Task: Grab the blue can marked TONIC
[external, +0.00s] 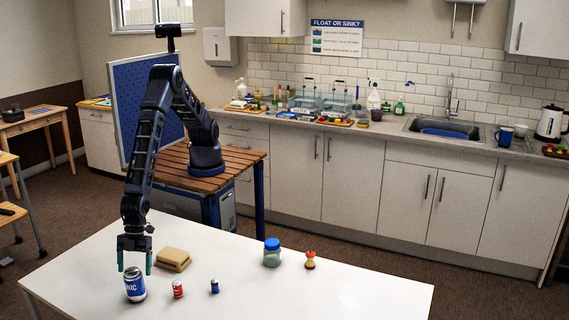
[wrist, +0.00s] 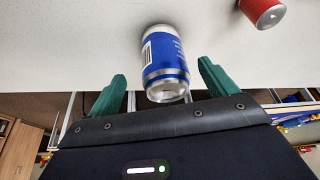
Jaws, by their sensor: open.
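The blue can (external: 135,285) with a white band and lettering ending in "NIC" stands upright near the front left of the white table. My gripper (external: 135,264) points down just above and around the top of the can, with its green fingers apart. In the wrist view the can (wrist: 165,65) shows between and beyond the two open fingers of my gripper (wrist: 163,90). A gap shows on both sides of the can, and neither finger appears to touch it.
A small red can (external: 178,289) stands right of the blue can, and it also shows in the wrist view (wrist: 262,12). The right side is clear.

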